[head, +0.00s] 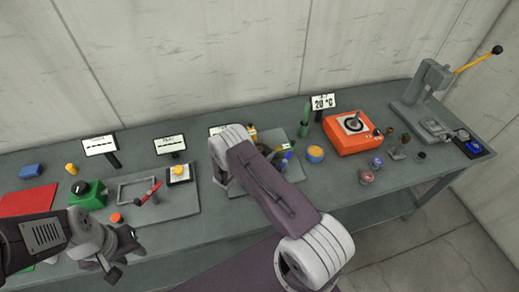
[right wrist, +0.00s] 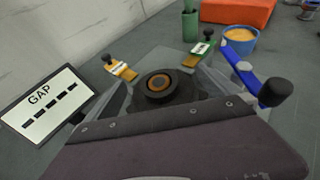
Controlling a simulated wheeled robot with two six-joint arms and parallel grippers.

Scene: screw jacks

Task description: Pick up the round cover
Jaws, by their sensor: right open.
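A round black piece with a brown centre (right wrist: 160,86) lies in the middle of the right wrist view, on a grey plate; it may be the round cover, but I cannot tell for sure. My right gripper (right wrist: 162,78) is open, with its grey fingers apart on either side of this piece; contact is not clear. In the head view my right arm hides that gripper and most of the station under it. My left gripper (head: 125,255) is at the lower left, by the table's front edge; its jaws are unclear.
A GAP sign (right wrist: 45,103) stands close on the left. A blue lever (right wrist: 245,72) rises on the right, before a blue bowl with orange contents (head: 315,154). An orange box (head: 350,132) and small jars (head: 366,175) stand farther right. A lever press (head: 425,90) stands at the far right.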

